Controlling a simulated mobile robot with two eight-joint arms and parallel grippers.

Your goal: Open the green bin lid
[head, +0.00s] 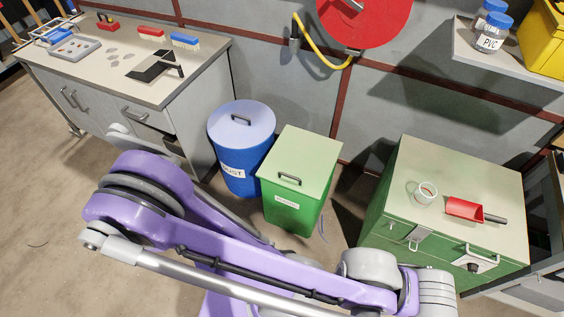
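The green bin (292,205) stands on the floor near the middle of the head view. It is a square bin with a small white label on its front. Its pale green lid (303,155) lies flat on top and looks shut. A dark handle (289,180) sits near the lid's front edge. My purple arm crosses the foreground below the bin, and neither gripper shows. No contact with the lid is visible.
A round blue bin (240,165) with a lid stands close on the left. A workbench (210,62) is at the upper left. A green cabinet (392,205) on the right holds a clear jar (425,193) and a red scoop (464,209). A wall shelf (500,62) is above.

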